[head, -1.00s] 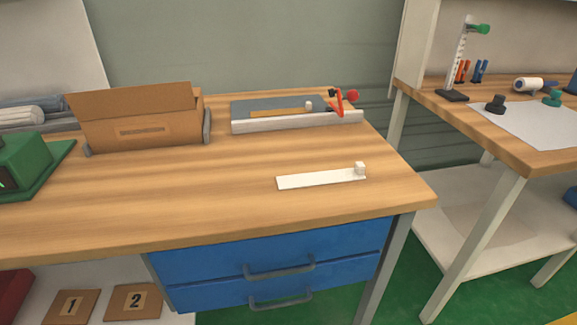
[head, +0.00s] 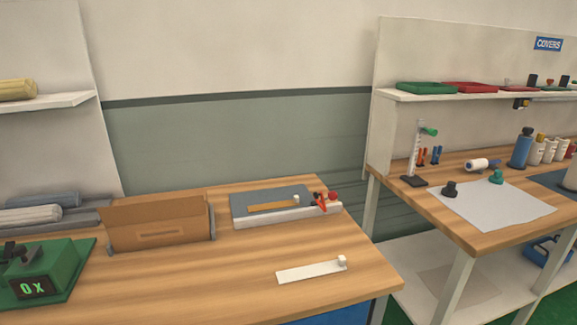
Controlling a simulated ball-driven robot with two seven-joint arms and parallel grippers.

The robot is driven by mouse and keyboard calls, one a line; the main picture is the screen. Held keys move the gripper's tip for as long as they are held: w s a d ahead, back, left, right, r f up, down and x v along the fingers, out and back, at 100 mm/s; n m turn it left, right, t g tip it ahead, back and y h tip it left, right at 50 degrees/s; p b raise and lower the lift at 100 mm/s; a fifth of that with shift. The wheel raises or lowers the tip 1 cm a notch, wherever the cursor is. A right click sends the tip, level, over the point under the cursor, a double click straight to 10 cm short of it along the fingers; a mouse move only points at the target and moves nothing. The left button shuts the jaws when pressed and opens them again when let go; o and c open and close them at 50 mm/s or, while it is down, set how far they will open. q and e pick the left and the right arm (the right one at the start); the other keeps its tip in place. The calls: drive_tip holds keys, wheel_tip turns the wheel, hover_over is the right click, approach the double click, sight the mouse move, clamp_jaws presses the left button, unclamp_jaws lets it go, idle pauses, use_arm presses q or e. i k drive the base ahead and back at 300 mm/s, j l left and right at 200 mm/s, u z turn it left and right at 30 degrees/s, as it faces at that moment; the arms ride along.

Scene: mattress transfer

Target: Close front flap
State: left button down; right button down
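A brown cardboard box (head: 162,236) stands on the wooden bench at the left, held between grey side brackets. Its back flap (head: 150,206) rises upright along the far side. A slot-like mark shows on its front face. I cannot make out a separate front flap, and the inside of the box is hidden from this angle. Neither of my grippers is in view.
A green device (head: 40,270) reading "0x" stands left of the box. A grey-topped board (head: 270,204) with a red knob sits to its right. A white strip (head: 308,272) lies nearer. The wooden bench (head: 220,290) is clear in front. A second table (head: 480,228) stands right.

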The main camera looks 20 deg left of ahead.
sight(178, 207)
drive_tip(key=u, duration=1.6)
